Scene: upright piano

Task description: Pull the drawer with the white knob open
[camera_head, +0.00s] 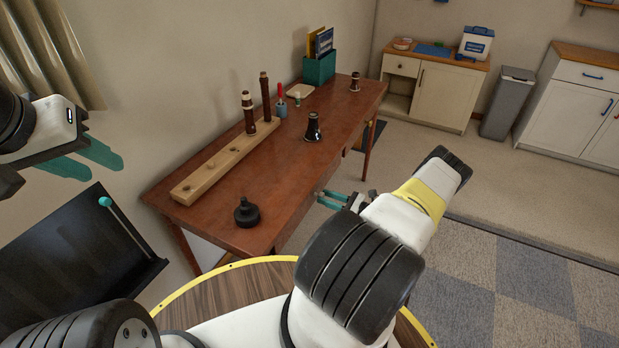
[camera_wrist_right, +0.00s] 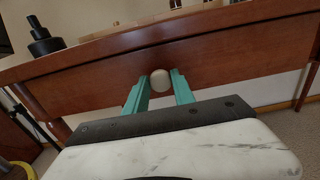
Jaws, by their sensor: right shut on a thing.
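The white knob (camera_wrist_right: 160,81) sits on the brown wooden drawer front (camera_wrist_right: 235,66) under the tabletop, in the right wrist view. My right gripper (camera_wrist_right: 160,83) has its teal fingers on either side of the knob, shut on it. In the head view my right gripper (camera_head: 333,199) is at the desk's right side, and its knob is hidden there. No clear gap shows around the drawer front. My left gripper (camera_head: 105,166) is open and empty at the far left, away from the desk (camera_head: 225,210).
On the desk stand a black bottle-like piece (camera_head: 247,213), a wooden peg rack (camera_head: 215,170), a dark cone-shaped piece (camera_head: 313,130) and a teal file box (camera_head: 320,68). A black music stand (camera_head: 75,260) is at lower left. Carpet (camera_head: 480,180) to the right is clear.

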